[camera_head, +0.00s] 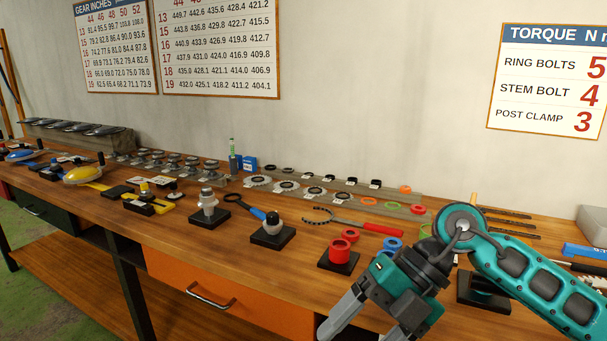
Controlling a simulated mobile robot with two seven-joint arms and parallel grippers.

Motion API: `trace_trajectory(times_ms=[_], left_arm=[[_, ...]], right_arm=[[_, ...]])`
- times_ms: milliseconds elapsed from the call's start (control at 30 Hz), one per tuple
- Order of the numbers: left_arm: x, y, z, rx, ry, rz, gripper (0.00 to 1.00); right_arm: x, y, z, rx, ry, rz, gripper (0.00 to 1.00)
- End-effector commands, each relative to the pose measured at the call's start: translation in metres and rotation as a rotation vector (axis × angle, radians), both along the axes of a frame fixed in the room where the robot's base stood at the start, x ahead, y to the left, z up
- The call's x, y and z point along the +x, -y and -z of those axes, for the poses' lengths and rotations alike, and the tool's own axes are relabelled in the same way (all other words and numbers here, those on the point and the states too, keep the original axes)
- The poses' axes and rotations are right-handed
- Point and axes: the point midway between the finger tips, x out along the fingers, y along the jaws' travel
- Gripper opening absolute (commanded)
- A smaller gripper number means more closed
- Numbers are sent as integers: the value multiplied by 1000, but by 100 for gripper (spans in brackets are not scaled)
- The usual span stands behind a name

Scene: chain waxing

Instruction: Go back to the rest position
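My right arm comes in from the right, and its teal and dark gripper (362,330) hangs at the bottom, in front of the workbench (240,255). Its two grey fingers are spread apart and point down and to the left. I see nothing between them, though the tips are partly cut off by the bottom edge. My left gripper is not in view.
A red cup-like part (341,250) on a black base stands just left of my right gripper. An orange drawer (200,285) is below.

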Motion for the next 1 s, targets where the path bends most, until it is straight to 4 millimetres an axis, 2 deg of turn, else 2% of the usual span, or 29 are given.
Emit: trace_trajectory(times_ms=[33,100,200,333,467,567,667,733,833,900,1000], left_arm=[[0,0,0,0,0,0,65],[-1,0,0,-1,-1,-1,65],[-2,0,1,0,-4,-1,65],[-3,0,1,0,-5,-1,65],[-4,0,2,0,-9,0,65],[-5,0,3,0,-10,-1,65],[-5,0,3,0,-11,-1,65],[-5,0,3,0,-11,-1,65],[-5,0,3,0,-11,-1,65],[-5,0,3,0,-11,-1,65],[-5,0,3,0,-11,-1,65]], right_arm=[[-12,-22,1,142,-45,-10,74],[-23,-47,-7,349,-95,8,74],[-28,-71,-24,637,-167,94,74],[-15,-77,-40,958,-258,306,74],[11,-59,-34,1191,-349,619,74],[31,-32,-7,1295,-419,913,74],[42,1,39,1318,-494,1234,74],[39,25,81,1284,-551,1465,74],[19,58,147,1170,-637,1778,74],[-3,75,187,1066,-695,1952,74],[-37,92,232,919,-768,2133,74]])
